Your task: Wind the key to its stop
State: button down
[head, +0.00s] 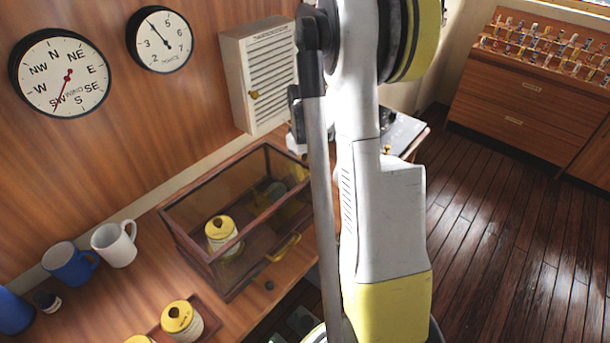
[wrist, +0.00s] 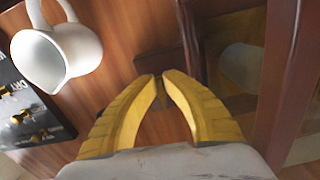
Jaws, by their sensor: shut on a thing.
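In the wrist view my gripper (wrist: 161,78) has yellow fingers whose tips come together at the middle of the picture. They are shut on a small dark thing (wrist: 161,93), which I take to be the key. Only a sliver of it shows between the fingers, so its shape and turn angle cannot be told. In the head view my own arm hides the gripper and the key.
A glass case (head: 178,232) with a wooden frame stands close beside my gripper, holding a yellow-lidded jar (head: 221,234). Mugs (head: 114,243) stand further left.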

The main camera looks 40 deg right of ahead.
jog(key=shift+w, duration=0.15)
jog(key=c, duration=1.4)
grip_release()
